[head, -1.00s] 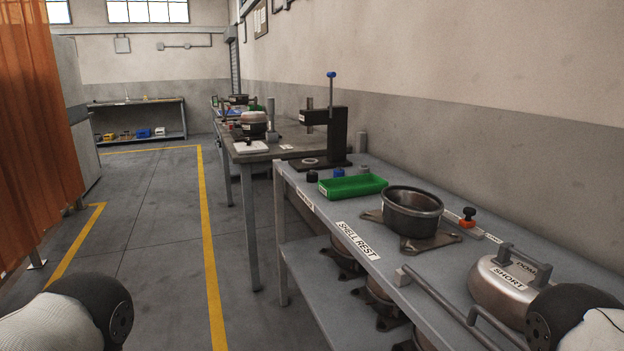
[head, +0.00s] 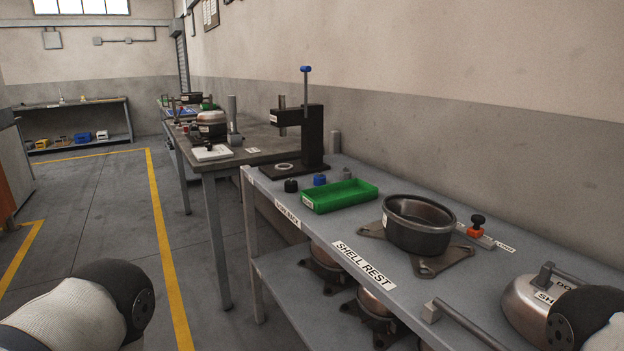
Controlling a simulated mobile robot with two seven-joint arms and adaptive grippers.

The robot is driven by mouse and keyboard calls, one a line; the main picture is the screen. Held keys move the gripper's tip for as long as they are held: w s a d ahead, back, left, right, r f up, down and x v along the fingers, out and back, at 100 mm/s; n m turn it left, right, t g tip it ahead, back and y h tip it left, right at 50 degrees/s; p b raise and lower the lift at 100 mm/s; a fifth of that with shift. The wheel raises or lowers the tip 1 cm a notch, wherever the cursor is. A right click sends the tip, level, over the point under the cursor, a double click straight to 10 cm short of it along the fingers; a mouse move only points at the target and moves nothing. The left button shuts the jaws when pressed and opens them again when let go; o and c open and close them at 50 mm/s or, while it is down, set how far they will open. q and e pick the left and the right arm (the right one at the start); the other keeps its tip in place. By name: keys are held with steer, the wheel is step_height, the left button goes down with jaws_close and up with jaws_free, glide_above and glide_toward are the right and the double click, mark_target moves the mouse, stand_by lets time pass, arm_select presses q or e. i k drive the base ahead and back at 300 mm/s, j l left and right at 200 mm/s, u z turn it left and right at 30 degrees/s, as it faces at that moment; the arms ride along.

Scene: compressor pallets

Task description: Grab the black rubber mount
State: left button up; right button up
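A small black rubber mount (head: 291,185) stands on the grey bench (head: 390,283), just left of the green tray (head: 340,196). A blue mount (head: 320,180) and a grey mount (head: 346,174) stand in a row to its right, behind the tray. Parts of my two arms show at the lower left and lower right corners. Neither gripper is in the frame, and nothing of mine is near the black mount.
A black arbor press (head: 312,138) with a blue-topped handle stands behind the mounts. A dark open shell (head: 418,225) on a bracket and a dome (head: 530,305) stand to the right. A bench rail (head: 465,325) runs along the near edge. Floor is clear at left.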

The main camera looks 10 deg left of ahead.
mark_target(291, 186)
steer(key=i+j+z, duration=0.35)
steer(key=j, duration=0.3)
steer(key=i+j+z, duration=0.15)
steer(key=j+z, duration=0.25)
steer(key=j, duration=0.25)
steer(key=i+j+z, duration=0.1)
steer(key=j+z, duration=0.25)
steer(key=j, duration=0.4)
steer(key=j+z, duration=0.35)
steer(key=j, duration=0.4)
